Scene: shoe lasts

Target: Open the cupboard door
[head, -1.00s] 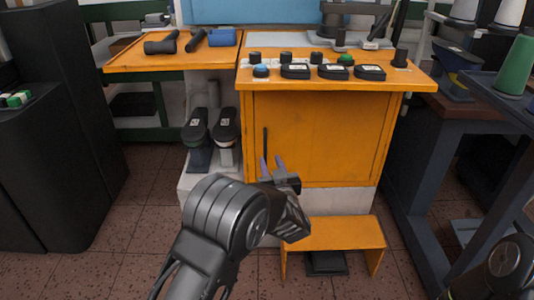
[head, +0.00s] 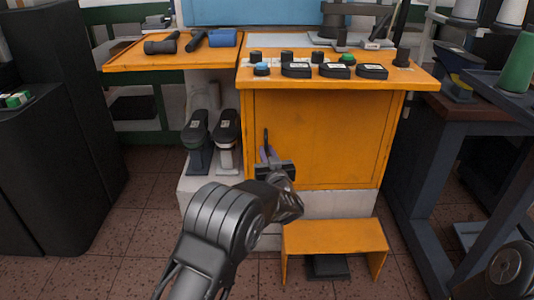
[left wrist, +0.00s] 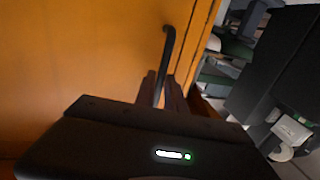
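The orange cupboard door (head: 330,135) is flat in its frame and looks closed. Its dark vertical bar handle (head: 266,136) is near the door's left edge. In the left wrist view the handle (left wrist: 169,42) runs down between the two fingers of my left gripper (left wrist: 162,90), which lie close on either side of it. In the head view my left gripper (head: 268,155) is at the lower part of the handle, its fingers close together. It looks shut on the handle, though the contact itself is partly hidden. My right gripper is out of view.
Several dark round and flat items stand on the cupboard's orange top (head: 300,84). A small orange step stool (head: 335,236) stands below the door. Dark shoes (head: 227,128) on stands are left of the cupboard; a dark metal table frame (head: 432,170) is close on the right.

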